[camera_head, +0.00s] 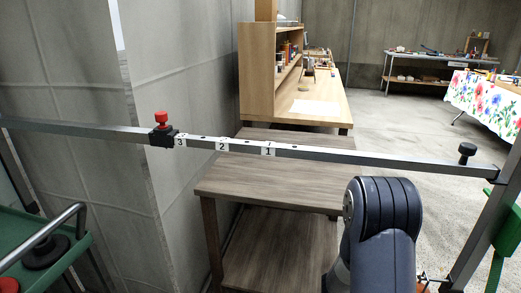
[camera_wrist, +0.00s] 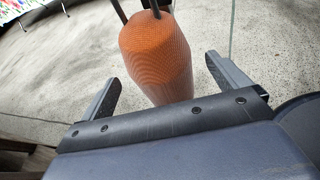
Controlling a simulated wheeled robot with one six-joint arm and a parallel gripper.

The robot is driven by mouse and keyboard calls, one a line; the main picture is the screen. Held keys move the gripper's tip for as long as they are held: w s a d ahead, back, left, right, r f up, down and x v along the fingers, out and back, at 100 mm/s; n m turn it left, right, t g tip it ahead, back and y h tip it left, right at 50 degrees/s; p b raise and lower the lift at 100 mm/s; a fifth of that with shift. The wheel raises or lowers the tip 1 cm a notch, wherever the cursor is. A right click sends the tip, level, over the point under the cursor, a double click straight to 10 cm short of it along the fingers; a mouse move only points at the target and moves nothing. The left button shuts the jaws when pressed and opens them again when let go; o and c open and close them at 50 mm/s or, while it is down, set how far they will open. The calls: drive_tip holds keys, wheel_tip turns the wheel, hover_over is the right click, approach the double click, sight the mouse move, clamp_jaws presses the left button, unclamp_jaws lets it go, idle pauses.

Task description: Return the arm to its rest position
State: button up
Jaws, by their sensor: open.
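My gripper (camera_wrist: 161,70) shows in the wrist view with its two dark fingers spread wide apart. An orange, finely textured rounded object (camera_wrist: 155,55) with dark rods at its top appears between and beyond the fingers. I cannot tell how far away it is, and its lower end is hidden behind the gripper body. No contact with the fingers shows. In the head view, my dark grey arm rises at the lower right, and the gripper itself is out of sight there.
A metal bar (camera_head: 340,157) with number labels crosses in front. Behind it stands a brown wooden table (camera_head: 270,185) with a lower shelf. A green cart (camera_head: 35,245) is at left, a concrete wall (camera_head: 180,85) behind it. Open floor (camera_head: 400,125) lies at the right, before a flowered tablecloth (camera_head: 485,100).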

drive_tip(key=d+p, duration=0.1)
drive_tip(key=d+r+p, duration=0.1)
drive_tip(key=shift+w+d, duration=0.2)
drive_tip(key=shift+d, duration=0.15)
drive_tip(key=shift+w+a+f, duration=0.1)
drive_tip(key=shift+w+a, duration=0.05)
drive_tip(key=shift+a, duration=0.6)
drive_tip(key=shift+w+a+f, duration=0.1)
drive_tip(key=shift+w+a, duration=0.1)
drive_tip(key=shift+a, duration=0.5)
drive_tip(key=shift+w+a, duration=0.15)
drive_tip(key=shift+a, duration=0.6)
drive_tip(key=shift+r+p, duration=0.15)
drive_tip(key=shift+p, duration=0.25)
